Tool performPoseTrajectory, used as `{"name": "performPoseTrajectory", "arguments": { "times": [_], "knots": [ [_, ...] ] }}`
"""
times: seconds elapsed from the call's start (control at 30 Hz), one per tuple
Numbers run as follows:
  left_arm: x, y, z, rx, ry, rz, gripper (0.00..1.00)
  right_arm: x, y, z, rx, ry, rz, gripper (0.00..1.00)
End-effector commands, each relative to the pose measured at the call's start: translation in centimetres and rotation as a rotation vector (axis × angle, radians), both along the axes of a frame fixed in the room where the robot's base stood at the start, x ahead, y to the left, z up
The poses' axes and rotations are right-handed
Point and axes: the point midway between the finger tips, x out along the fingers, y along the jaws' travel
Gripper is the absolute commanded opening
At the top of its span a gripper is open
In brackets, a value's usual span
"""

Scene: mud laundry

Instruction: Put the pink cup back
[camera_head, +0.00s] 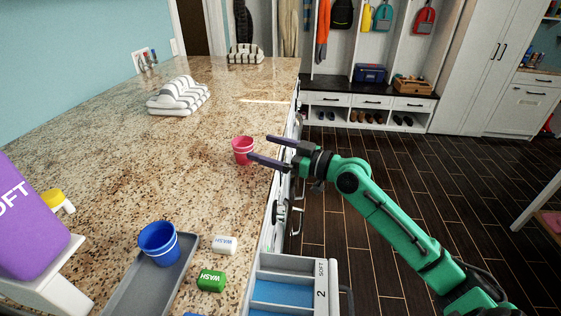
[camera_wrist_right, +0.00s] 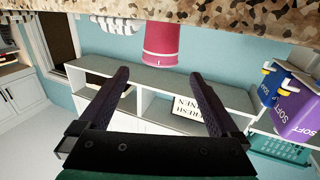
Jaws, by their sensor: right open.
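The pink cup (camera_head: 243,144) stands upright on the granite counter (camera_head: 110,150), close to its right edge. My right gripper (camera_head: 259,147) is open and comes in from the right, its fingertips pointing at the cup. In the right wrist view the counter appears at the top, and the pink cup (camera_wrist_right: 161,45) shows just beyond the gap between the open fingers (camera_wrist_right: 162,78). Nothing is between the fingers. The blue cup (camera_head: 159,246) stands on a grey tray (camera_head: 134,292) at the near side of the counter. My left gripper is out of view.
A white block (camera_head: 225,245) and a green block (camera_head: 211,280) lie beside the tray. An open drawer (camera_head: 322,283) juts out below. A purple SOFT container (camera_head: 30,222) stands at left. The counter around the pink cup is clear.

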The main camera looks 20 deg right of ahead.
Motion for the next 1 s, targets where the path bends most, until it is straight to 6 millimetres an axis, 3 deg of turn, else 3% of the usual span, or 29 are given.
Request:
{"name": "performPoseTrajectory", "arguments": {
  "times": [0.03, 0.23, 0.57, 0.67, 0.77, 0.83, 0.87, 0.93, 1.0],
  "knots": [
    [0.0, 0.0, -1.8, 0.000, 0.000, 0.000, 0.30, -1.1, -0.8, -1.2, -0.005, 0.004, -0.001, 0.98],
    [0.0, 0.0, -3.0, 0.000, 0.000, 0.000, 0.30, -3.4, -2.6, -0.4, 0.000, 0.001, 0.000, 0.98],
    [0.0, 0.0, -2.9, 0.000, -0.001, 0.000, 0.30, -3.8, -2.8, 0.0, 0.000, 0.000, 0.001, 0.98],
    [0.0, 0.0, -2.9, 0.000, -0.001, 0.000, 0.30, -3.4, -3.5, -0.7, 0.005, 0.013, -0.018, 0.98],
    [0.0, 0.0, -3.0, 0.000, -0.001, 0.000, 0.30, -1.9, -6.7, -4.5, 0.025, 0.077, -0.114, 0.98],
    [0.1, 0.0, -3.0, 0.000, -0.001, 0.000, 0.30, -0.8, -10.2, -9.7, 0.036, 0.160, -0.224, 0.98],
    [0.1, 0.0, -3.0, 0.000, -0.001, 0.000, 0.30, -0.6, -11.8, -12.5, 0.037, 0.205, -0.277, 0.98],
    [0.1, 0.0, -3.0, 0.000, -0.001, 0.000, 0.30, -1.1, -15.4, -20.5, 0.025, 0.331, -0.405, 0.98],
    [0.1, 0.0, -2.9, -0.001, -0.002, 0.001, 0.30, -3.2, -17.8, -28.9, -0.008, 0.465, -0.511, 0.98]
  ]
}}
